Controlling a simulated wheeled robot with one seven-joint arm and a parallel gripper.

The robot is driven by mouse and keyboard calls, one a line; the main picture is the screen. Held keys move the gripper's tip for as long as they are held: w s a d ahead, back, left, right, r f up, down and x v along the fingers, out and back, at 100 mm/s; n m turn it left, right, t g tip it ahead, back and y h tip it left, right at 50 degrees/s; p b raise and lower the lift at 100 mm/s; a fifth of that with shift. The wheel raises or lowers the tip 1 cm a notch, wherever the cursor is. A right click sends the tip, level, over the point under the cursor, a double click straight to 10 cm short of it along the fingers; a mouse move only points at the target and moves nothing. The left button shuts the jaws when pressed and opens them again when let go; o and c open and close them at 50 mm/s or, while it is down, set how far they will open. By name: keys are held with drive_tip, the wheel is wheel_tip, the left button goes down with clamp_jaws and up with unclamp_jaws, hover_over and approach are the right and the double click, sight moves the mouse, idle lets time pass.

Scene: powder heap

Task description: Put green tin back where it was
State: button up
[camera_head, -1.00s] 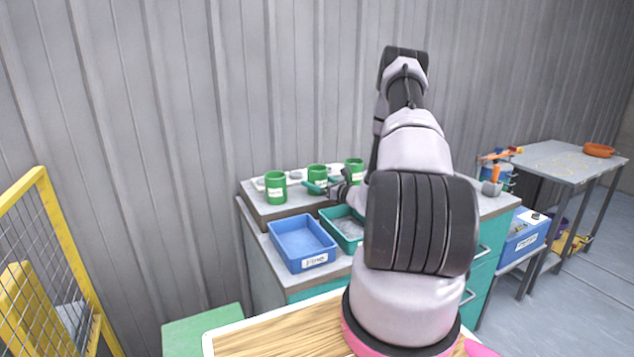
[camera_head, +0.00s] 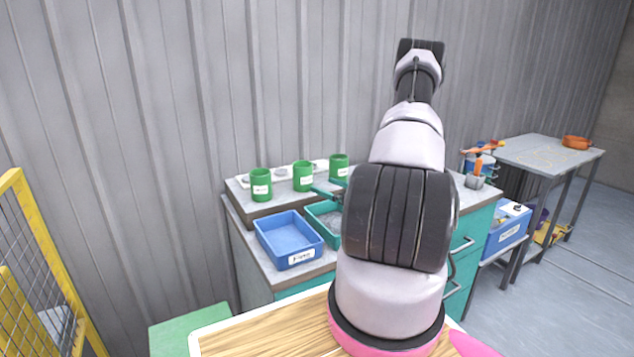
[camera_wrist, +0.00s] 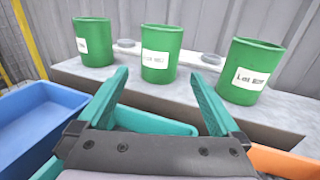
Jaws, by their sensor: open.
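Three green tins with white labels stand upright on a raised grey shelf at the back of the bench. In the head view they are the left tin (camera_head: 261,184), the middle tin (camera_head: 303,176) and the right tin (camera_head: 339,167). The wrist view shows the same row: left tin (camera_wrist: 93,41), middle tin (camera_wrist: 161,53), right tin (camera_wrist: 250,71). My gripper (camera_wrist: 158,82) is open and empty, its teal fingers spread in front of the middle tin and apart from it. In the head view my arm hides most of the gripper.
A blue tray (camera_head: 289,240) and a teal tray (camera_head: 318,212) sit in front of the shelf; the wrist view also shows an orange tray (camera_wrist: 285,163). Round lids (camera_wrist: 212,58) lie behind the tins. A grey table (camera_head: 545,153) stands at right, a yellow mesh fence (camera_head: 40,270) at left.

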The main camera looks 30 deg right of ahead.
drive_tip(key=s+a+r+n+g+y, duration=0.35)
drive_tip(key=a+r+n+g, duration=0.25)
drive_tip(key=a+r+n, duration=0.3)
drive_tip(key=s+a+r+n+g+y, duration=0.35)
drive_tip(key=a+r+n+g, duration=0.3)
drive_tip(key=a+r, duration=0.5)
drive_tip(key=s+r+n+t+h, duration=0.1)
drive_tip(key=s+r+n+h, duration=0.4)
drive_tip(key=s, duration=0.4)
drive_tip(key=s+a+r+n+t+h, duration=0.1)
drive_tip(key=s+r+n+h, duration=0.5)
drive_tip(key=s+r, duration=0.3)
drive_tip(key=shift+s+a+r+n+t, duration=0.25)
drive_tip(key=shift+s+a+n+t, duration=0.1)
drive_tip(key=shift+s+n, duration=0.25)
